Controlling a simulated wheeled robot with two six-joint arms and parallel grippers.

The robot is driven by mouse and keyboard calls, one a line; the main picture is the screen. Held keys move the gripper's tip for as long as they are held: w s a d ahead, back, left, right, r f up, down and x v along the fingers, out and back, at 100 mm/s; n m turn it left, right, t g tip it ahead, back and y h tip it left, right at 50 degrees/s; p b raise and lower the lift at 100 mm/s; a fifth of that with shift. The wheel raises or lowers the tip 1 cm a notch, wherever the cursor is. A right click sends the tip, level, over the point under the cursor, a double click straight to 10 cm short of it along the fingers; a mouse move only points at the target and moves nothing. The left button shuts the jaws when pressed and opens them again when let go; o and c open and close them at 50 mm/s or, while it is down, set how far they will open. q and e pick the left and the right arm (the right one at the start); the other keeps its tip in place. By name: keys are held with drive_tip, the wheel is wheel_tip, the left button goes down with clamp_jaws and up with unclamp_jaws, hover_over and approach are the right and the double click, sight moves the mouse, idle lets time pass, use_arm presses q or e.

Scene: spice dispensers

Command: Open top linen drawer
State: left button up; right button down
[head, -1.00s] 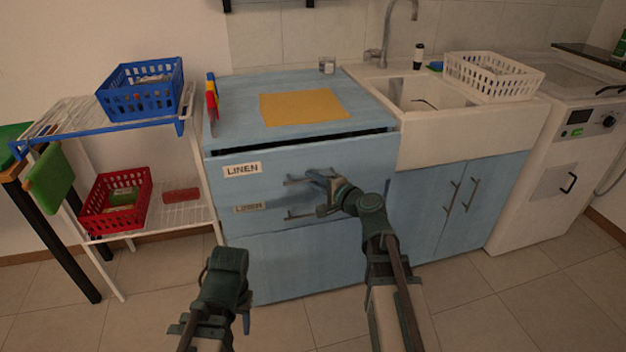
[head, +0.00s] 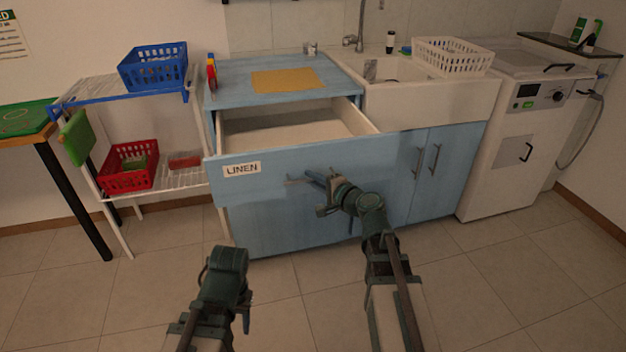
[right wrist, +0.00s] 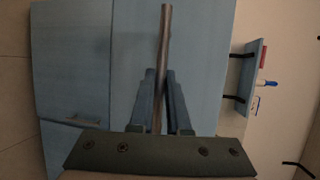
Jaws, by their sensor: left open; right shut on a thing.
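The top linen drawer (head: 300,122) is pulled well out of the blue cabinet, and its white interior shows empty in the head view. Its blue front (head: 225,190) carries a LINEN label (head: 241,169). My right gripper (head: 318,181) is at the drawer front, shut on the bar handle (head: 294,181). In the right wrist view the metal handle bar (right wrist: 164,60) runs between the two fingers (right wrist: 160,105). My left gripper (head: 226,262) is open and empty, low in front of the cabinet and apart from it. The lower drawer's label is hidden behind the open drawer.
A white rack with a blue basket (head: 153,70) and a red basket (head: 128,168) stands to the left. A sink (head: 405,108) and a white washer (head: 505,165) are to the right. The floor in front is clear.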

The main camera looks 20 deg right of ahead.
drive_tip(key=c, duration=0.9)
unclamp_jaws()
